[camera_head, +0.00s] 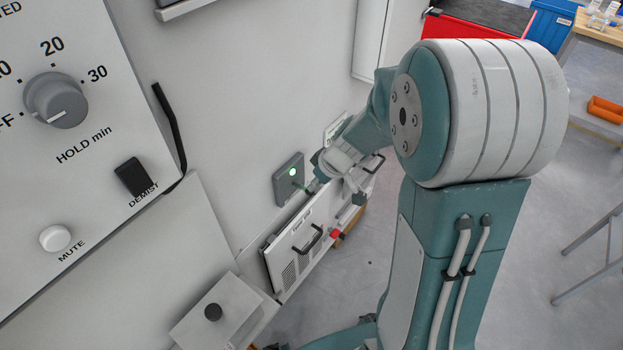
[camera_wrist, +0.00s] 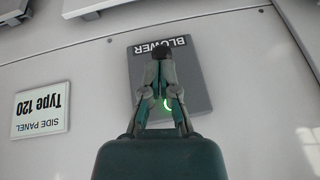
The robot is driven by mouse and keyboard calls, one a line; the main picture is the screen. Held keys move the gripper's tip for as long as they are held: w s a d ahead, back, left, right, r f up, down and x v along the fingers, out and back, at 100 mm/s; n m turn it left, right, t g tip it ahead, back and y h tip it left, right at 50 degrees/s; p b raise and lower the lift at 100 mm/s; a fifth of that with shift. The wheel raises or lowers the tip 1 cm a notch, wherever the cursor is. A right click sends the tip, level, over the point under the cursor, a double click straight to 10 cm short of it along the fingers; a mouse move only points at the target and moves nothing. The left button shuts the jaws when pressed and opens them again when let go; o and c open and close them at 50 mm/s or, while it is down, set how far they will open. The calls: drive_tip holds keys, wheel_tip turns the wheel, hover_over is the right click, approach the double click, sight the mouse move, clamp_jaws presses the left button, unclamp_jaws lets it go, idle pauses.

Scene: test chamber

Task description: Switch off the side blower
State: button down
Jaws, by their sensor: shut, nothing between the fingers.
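The blower switch box (camera_head: 282,186) is a grey plate on the pale wall, with a lit green light (camera_head: 292,172) on its face. In the wrist view the same box (camera_wrist: 200,78) carries the upside-down word BLOWER. Its green light (camera_wrist: 168,105) shows partly between my fingers. My gripper (camera_wrist: 161,55) is shut and empty, its fingertips in front of the box close to the lettering. In the head view my gripper (camera_head: 311,188) is at the box's right side. Whether it touches is unclear. My fingers cover the middle of the plate, so any lever there is hidden.
A white "SIDE PANEL Type 120" sign (camera_wrist: 40,113) is on the wall beside the box. Below the box is a vented panel (camera_head: 290,262) with a black handle (camera_head: 308,240). A control panel with a HOLD min knob (camera_head: 56,101) fills the left. Floor at right is mostly open.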

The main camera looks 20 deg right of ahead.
drive_tip(key=shift+s+d+f, duration=0.15)
drive_tip(key=shift+s+f, duration=0.05)
drive_tip(key=shift+f, duration=0.4)
drive_tip(key=shift+s+d+f, duration=0.1)
drive_tip(key=shift+s+f, duration=0.1)
drive_tip(key=shift+f, duration=0.35)
drive_tip(key=shift+r, duration=0.85)
